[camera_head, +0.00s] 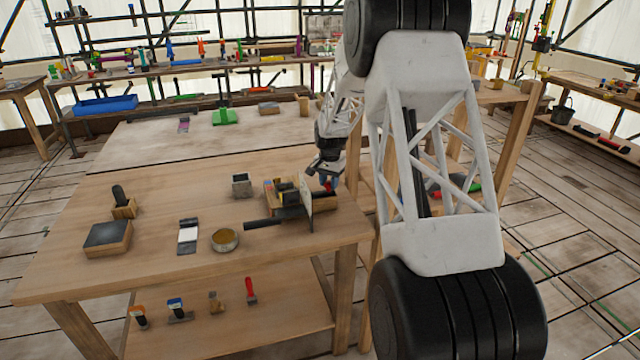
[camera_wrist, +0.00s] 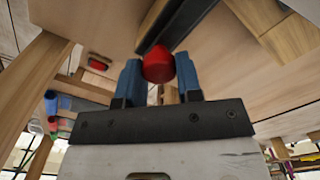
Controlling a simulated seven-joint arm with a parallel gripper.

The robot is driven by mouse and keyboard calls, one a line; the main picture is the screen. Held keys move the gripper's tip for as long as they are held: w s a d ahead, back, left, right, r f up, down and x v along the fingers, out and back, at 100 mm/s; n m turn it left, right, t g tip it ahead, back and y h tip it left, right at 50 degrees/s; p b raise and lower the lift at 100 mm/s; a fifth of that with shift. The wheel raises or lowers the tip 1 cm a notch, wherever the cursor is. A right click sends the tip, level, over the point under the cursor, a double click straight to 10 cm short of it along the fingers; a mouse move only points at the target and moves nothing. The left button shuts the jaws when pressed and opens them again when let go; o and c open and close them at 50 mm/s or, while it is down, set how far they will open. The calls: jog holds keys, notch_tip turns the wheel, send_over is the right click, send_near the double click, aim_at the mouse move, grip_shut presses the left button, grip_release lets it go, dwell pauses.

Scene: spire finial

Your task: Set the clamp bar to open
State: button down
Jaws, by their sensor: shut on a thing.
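My gripper (camera_wrist: 159,80) is shut on a red knob (camera_wrist: 158,64), with one blue finger on each side of it. A dark bar (camera_wrist: 180,20) runs up and right from behind the knob in the wrist view; it appears to be the clamp bar. In the head view my gripper (camera_head: 328,179) is at the right side of the worktable, with the red knob (camera_head: 329,186) just showing below it. It is beside a fixture of wood and dark parts with a pale upright plate (camera_head: 306,204). The plate and my arm partly hide the fixture, so the bar's exact setting is unclear.
On the worktable (camera_head: 150,262) stand a dark-topped block (camera_head: 107,237), a round tin (camera_head: 225,240), a white-and-dark card-like piece (camera_head: 188,236) and a small grey box (camera_head: 241,185). A black bar (camera_head: 265,222) sticks out left of the fixture. The front left is clear.

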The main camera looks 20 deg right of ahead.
jog(key=shift+d, duration=0.3)
jog(key=c, duration=0.8)
grip_release()
jog(key=shift+a+r, duration=0.1)
jog(key=shift+r, duration=0.1)
jog(key=shift+r, duration=3.75)
